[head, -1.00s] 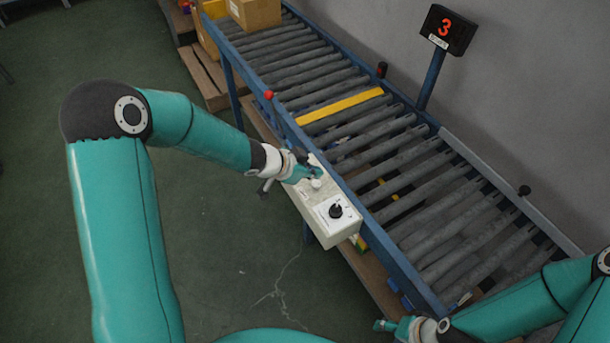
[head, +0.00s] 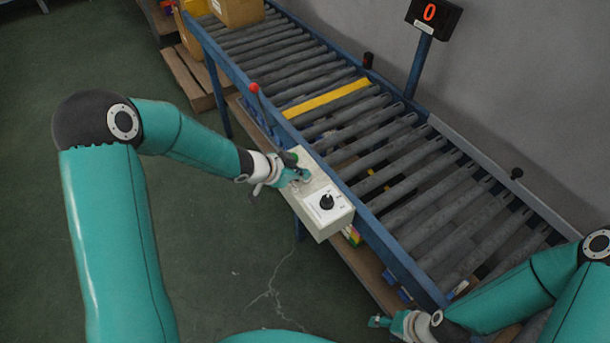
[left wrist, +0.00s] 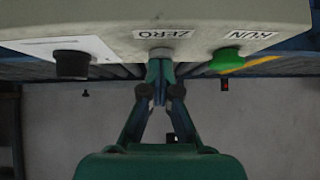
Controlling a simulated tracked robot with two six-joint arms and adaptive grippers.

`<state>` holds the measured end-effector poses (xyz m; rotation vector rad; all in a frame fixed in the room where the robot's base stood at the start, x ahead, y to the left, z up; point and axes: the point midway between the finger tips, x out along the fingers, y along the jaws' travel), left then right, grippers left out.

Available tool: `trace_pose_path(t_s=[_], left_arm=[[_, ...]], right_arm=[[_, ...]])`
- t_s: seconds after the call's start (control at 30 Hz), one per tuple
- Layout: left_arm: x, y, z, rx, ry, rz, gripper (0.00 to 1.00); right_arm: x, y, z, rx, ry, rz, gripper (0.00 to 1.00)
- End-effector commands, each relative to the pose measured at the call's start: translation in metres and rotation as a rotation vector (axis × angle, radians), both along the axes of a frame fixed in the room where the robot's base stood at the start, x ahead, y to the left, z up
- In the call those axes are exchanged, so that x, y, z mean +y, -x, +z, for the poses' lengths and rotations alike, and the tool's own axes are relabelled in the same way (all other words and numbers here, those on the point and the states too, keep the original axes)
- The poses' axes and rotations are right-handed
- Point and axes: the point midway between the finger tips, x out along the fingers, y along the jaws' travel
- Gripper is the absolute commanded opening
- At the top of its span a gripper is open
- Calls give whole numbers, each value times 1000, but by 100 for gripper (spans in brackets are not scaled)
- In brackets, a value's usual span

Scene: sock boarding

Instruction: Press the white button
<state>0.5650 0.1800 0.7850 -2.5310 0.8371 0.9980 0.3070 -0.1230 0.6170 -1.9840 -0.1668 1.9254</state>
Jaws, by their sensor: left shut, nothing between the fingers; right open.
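The control box (head: 310,214) is pale and is fixed to the near side of the conveyor. In the left wrist view, a pale button (left wrist: 161,53) sits by the ZERO label, between a green RUN button (left wrist: 227,59) and a black knob (left wrist: 72,64). My left gripper (head: 303,176) is shut and empty over the box. In the left wrist view, its fingertips (left wrist: 160,66) are at the pale button and appear to touch it, partly covering it. My right gripper (head: 380,321) is open and empty at the lower right, away from the box.
A display (head: 433,13) on a post behind the conveyor reads a red 0. The roller conveyor (head: 432,205) runs diagonally, with a yellow strip (head: 326,98) across it and a cardboard box (head: 238,11) at its far end. A red-tipped lever (head: 254,88) stands on its near rail.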

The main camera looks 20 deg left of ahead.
Motion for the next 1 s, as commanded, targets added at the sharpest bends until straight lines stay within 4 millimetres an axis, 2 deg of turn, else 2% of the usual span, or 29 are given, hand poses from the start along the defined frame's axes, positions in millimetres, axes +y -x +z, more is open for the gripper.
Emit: trace_pose_path(t_s=[0.03,0.1,0.37,0.57,0.7,0.77,1.0], left_arm=[[0,7,-10,29,-7,-1,0],[0,8,-12,32,-7,-1,0],[0,9,-7,33,-6,-1,0],[-3,8,19,26,-5,-4,0],[-4,7,48,10,-2,-4,0],[6,17,55,8,-3,1,0],[27,46,93,6,-3,0,0]], right_arm=[[0,0,0,-1,0,0,56],[0,0,-1,-1,0,0,56],[0,0,5,-1,0,0,56],[0,0,27,-1,0,0,56],[0,0,49,-1,0,0,56],[0,0,48,-1,0,0,56],[0,0,68,-1,0,0,56]])
